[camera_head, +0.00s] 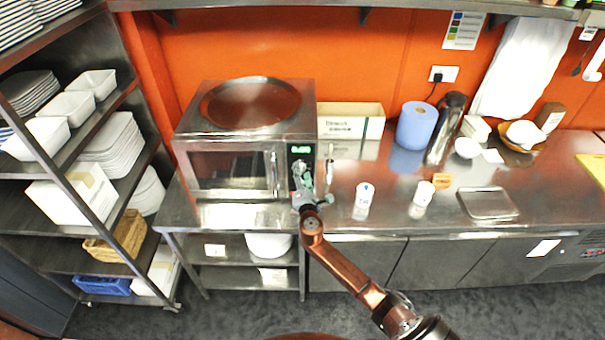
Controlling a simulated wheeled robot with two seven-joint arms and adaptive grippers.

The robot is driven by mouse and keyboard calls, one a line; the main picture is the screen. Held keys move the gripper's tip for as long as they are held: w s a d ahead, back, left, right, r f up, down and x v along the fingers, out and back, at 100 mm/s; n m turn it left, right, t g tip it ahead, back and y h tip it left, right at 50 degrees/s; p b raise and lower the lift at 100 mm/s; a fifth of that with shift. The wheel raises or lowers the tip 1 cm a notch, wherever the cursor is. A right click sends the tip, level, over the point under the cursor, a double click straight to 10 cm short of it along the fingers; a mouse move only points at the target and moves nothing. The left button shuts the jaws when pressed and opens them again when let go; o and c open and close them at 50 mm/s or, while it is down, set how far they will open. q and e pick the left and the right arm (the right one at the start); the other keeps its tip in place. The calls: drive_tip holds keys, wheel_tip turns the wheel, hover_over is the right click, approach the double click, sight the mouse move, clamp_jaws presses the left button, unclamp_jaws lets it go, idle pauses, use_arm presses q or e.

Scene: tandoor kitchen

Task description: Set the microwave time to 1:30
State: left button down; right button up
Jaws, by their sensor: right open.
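The microwave (228,130) is a steel box on the steel counter, left of centre, with its door shut. Its control panel is a dark strip at the right of the door. A green lit display (301,149) shows at the top of the panel; its digits are too small to read. My right gripper (302,172) is in front of the panel, just below the display, and is open and empty. It hides the middle of the panel and any buttons there. I cannot tell if it touches the panel. My left gripper is not in view.
A round steel tray (250,102) lies on top of the microwave. A white salt-like shaker (364,196) and another small container (422,194) stand right of my gripper. A box (350,120) and a blue roll (416,126) stand behind. A shelf rack (150,240) is at left.

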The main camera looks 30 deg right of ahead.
drive_tip(key=c, duration=1.2)
drive_tip(key=shift+o, duration=0.2)
drive_tip(key=shift+f+m+b, duration=0.25)
drive_tip(key=shift+m+b, duration=0.25)
drive_tip(key=shift+b, duration=0.45)
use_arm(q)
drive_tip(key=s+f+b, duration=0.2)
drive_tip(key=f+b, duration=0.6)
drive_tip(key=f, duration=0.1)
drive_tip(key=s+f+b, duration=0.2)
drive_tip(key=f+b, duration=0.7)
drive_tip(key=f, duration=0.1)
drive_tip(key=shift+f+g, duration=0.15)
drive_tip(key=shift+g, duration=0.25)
use_arm(e)
drive_tip(key=shift+a+f+m+h, duration=0.1)
drive_tip(key=shift+m+h, duration=0.45)
drive_tip(key=shift+m, duration=3.95)
drive_tip(key=shift+a+f+m+h, duration=0.1)
drive_tip(key=shift+m+h, duration=0.45)
drive_tip(key=shift+m, duration=3.95)
drive_tip(key=shift+r, duration=0.15)
drive_tip(key=o, duration=1.2)
drive_tip(key=shift+c, duration=0.2)
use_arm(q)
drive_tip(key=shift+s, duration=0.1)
use_arm(e)
drive_tip(key=shift+r, duration=0.1)
